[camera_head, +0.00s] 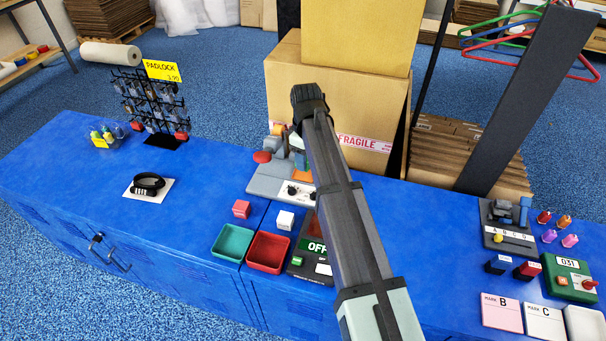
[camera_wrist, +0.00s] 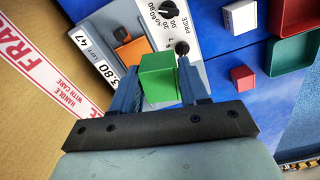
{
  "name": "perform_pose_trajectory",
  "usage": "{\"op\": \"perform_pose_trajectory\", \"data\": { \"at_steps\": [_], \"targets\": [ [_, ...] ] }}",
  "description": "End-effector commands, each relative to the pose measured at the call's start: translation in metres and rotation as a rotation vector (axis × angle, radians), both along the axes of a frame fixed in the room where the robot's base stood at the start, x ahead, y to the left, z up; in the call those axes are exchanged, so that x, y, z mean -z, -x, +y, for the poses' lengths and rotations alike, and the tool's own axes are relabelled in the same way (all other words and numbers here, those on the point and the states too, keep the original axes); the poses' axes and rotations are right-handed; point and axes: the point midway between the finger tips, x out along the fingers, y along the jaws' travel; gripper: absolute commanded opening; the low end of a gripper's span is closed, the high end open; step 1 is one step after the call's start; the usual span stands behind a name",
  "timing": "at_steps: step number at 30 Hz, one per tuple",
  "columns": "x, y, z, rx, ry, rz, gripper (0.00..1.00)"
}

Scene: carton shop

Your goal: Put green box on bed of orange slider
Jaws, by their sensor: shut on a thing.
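My gripper (camera_wrist: 158,82) is shut on a green box (camera_wrist: 159,78), held between its two blue fingers in the wrist view. An orange slider (camera_wrist: 138,53) with a black knob sits on a grey panel (camera_wrist: 107,25), just beyond and left of the green box in that view. The orange part also shows in the head view (camera_head: 302,176), beside my arm. I cannot tell how high the box is above the panel. In the head view my arm hides the green box and most of my gripper.
A cardboard carton with FRAGILE tape (camera_wrist: 38,75) stands close to my gripper. The grey panel has dials (camera_wrist: 168,8). A red cube (camera_head: 242,209), white cube (camera_head: 285,220), green tray (camera_head: 233,242) and red tray (camera_head: 267,252) lie in front of it.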

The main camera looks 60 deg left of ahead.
Motion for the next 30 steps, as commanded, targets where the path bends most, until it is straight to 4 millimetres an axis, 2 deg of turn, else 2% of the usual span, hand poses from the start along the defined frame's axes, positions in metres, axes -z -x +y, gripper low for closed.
{"op": "perform_pose_trajectory", "data": {
  "at_steps": [1, 3, 8, 17, 27, 30],
  "targets": [
    [-0.004, -0.017, 0.019, -0.002, 0.0, 0.0, 0.14],
    [-0.007, -0.027, 0.033, -0.024, 0.001, 0.0, 0.14],
    [-0.009, -0.032, 0.055, -0.124, 0.008, 0.002, 0.14],
    [-0.002, -0.03, 0.051, -0.231, 0.013, 0.002, 0.14],
    [0.047, -0.03, 0.051, -0.232, 0.014, 0.003, 0.14],
    [0.054, -0.03, 0.051, -0.232, 0.013, 0.003, 0.14]
  ]
}}
